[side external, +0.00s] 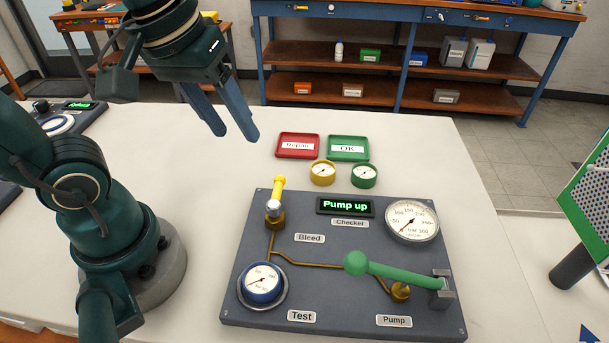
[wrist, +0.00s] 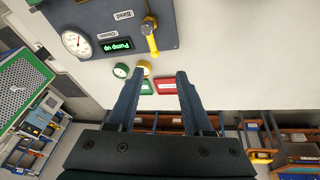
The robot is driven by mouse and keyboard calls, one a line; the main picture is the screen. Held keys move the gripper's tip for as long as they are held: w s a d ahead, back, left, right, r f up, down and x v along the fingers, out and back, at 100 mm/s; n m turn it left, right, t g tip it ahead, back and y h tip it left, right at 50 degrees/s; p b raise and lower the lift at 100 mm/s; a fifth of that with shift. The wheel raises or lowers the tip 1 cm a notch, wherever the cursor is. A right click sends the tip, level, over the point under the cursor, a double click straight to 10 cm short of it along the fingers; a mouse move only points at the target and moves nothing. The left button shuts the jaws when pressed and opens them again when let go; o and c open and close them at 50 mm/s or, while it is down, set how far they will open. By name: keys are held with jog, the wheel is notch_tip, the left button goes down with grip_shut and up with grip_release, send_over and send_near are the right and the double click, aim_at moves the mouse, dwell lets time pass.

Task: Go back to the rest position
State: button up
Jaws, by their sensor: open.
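My gripper (side external: 236,133) is open and empty, raised above the table left of the red tray. Its two blue fingers also show in the wrist view (wrist: 158,102), spread apart with nothing between them. The grey test panel (side external: 340,288) lies on the table in front of my base. The checker display (side external: 345,206) reads "Pump up".
A red tray (side external: 284,153) labelled Repair and a green OK tray (side external: 363,156) lie behind the panel. A yellow gauge (side external: 323,173) and a green gauge (side external: 364,175) stand before them. A perforated green board (side external: 590,190) is at the right.

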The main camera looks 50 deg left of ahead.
jog(key=shift+s+d+f+m+t, duration=0.1)
jog(key=shift+s+f+m+t, duration=0.25)
jog(key=shift+m, duration=0.6)
jog(key=shift+s+d+f+m+t, duration=0.1)
jog(key=shift+s+f+m+t, duration=0.25)
jog(key=shift+m, duration=0.55)
jog(key=shift+s+d+f+m+t, duration=0.15)
jog(key=shift+s+f+m, duration=0.3)
jog(key=shift+m, duration=0.5)
